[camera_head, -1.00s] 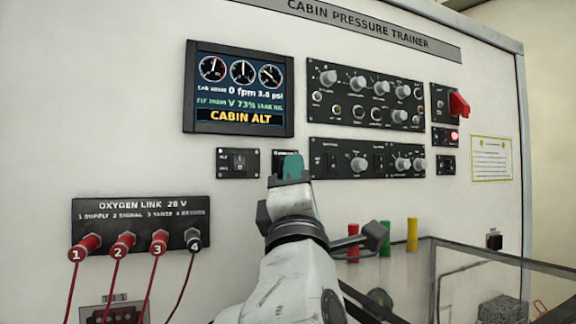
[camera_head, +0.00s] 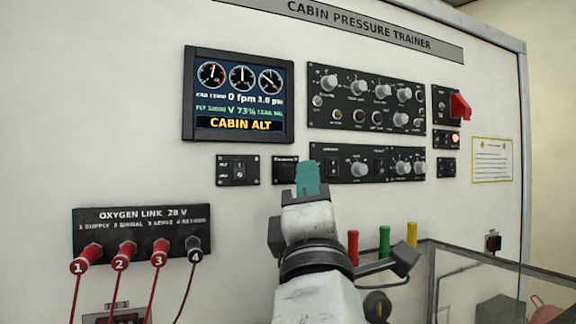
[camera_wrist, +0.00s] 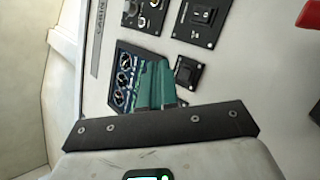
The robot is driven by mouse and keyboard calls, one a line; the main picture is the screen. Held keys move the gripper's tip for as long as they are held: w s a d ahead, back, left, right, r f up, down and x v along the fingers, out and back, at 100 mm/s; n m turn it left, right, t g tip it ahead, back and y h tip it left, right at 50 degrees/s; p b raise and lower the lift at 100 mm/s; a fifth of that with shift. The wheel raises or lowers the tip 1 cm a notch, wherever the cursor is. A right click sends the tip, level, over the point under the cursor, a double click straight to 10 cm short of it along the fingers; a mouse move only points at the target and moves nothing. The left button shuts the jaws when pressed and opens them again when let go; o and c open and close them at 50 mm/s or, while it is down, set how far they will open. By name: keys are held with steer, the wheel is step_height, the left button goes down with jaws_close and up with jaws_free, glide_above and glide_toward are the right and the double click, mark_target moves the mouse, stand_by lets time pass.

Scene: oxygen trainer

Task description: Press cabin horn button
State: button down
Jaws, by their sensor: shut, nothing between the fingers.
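A small black panel (camera_head: 279,171) with a dark square button sits on the trainer's face, below the display's right edge. Its label is too small to read, so I cannot be sure it is the cabin horn button. In the head view my gripper (camera_head: 307,178) has its teal fingers shut and empty, over the panel's right edge, hiding part of it. In the wrist view the button (camera_wrist: 188,73) shows clear, just right of the shut fingers (camera_wrist: 155,80). I see no contact with the button; the gap in depth is unclear.
The display (camera_head: 238,95) reads CABIN ALT. A knob panel (camera_head: 345,171) lies right of the fingertips, and a switch panel (camera_head: 238,170) left. A red lever (camera_head: 460,105) is further right. Red cables (camera_head: 113,290) hang at lower left; a glass-sided case (camera_head: 470,265) stands lower right.

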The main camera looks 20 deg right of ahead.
steer(key=shift+s+p, duration=0.35)
steer(key=shift+s, duration=0.7)
